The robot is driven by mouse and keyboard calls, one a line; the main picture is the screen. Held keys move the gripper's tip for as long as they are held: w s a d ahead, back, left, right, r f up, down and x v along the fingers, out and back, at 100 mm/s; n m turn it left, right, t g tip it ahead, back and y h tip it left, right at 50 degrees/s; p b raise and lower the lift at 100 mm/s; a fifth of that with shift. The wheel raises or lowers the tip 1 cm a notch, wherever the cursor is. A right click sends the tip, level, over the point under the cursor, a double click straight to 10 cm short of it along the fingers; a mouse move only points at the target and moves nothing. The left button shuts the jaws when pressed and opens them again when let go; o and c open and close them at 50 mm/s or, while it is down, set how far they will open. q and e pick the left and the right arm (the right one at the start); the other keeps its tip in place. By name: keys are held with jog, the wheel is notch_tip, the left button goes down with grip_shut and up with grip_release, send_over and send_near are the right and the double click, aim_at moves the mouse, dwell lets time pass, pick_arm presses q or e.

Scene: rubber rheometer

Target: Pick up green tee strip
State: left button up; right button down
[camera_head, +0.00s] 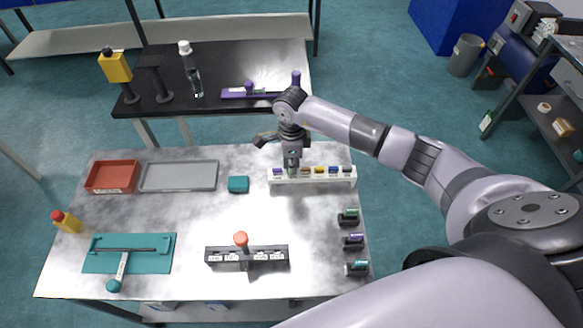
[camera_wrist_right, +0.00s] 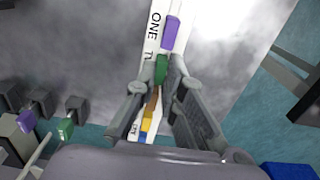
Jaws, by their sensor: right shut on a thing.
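The green tee strip (camera_wrist_right: 161,72) stands in the white labelled rack (camera_head: 313,183), between the purple strip (camera_wrist_right: 169,33) and a brown one (camera_wrist_right: 152,101). My right gripper (camera_head: 291,157) points down over the left part of the rack. In the wrist view its fingers (camera_wrist_right: 162,67) are shut on the green strip, one on each side. The strip's lower part is hidden, and I cannot tell whether it is lifted from its slot. Yellow and blue strips follow in the same row. My left gripper is not in view.
A teal block (camera_head: 238,184), a grey tray (camera_head: 180,189) and a red tray (camera_head: 112,190) lie left of the rack. Three small dark holders (camera_head: 352,240) line the right edge. A black labelled block (camera_head: 246,266) stands in front. The table's middle is clear.

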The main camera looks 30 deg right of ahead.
notch_tip(320, 180, up, 20)
jog(key=b, duration=0.5)
dwell(0.3)
